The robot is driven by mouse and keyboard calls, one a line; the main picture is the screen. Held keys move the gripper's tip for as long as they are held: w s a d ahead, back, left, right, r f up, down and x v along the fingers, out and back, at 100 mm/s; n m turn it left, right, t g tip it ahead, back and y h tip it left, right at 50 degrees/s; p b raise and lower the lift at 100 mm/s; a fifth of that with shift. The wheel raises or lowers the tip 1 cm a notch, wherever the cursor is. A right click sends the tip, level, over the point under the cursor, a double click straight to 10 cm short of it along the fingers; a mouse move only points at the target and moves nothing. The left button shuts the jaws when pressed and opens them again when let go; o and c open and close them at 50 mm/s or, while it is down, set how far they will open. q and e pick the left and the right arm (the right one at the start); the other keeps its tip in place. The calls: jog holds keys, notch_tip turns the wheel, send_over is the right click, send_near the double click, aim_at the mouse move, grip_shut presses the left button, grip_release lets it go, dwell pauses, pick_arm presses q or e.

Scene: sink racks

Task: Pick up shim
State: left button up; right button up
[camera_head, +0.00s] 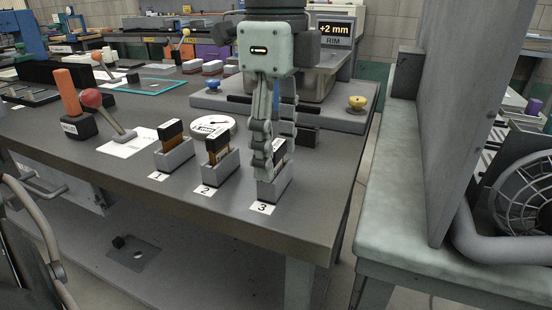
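Three shims with black tops stand upright in grey holders along the table's front edge. The shim at label 1 (171,129) and the shim at label 2 (216,145) stand free in their holders. My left gripper (273,165) points straight down over the grey holder at label 3 (275,188). Its fingers reach down around the black-topped shim (280,152) there, which is partly hidden behind the near finger. I cannot tell whether the fingers press on it. My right gripper is not in view.
A white round gauge (212,125) lies behind holder 2. A red-knobbed lever (92,98) and an orange-handled tool (67,92) stand at left. Behind my gripper is a grey machine base with a yellow knob (357,103). A grey upright panel (470,110) rises at right, beyond the table edge.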

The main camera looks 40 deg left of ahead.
pick_arm(q)
jog(key=c, duration=0.9)
jog(key=shift+r, duration=0.1)
jog(key=shift+c, duration=0.2)
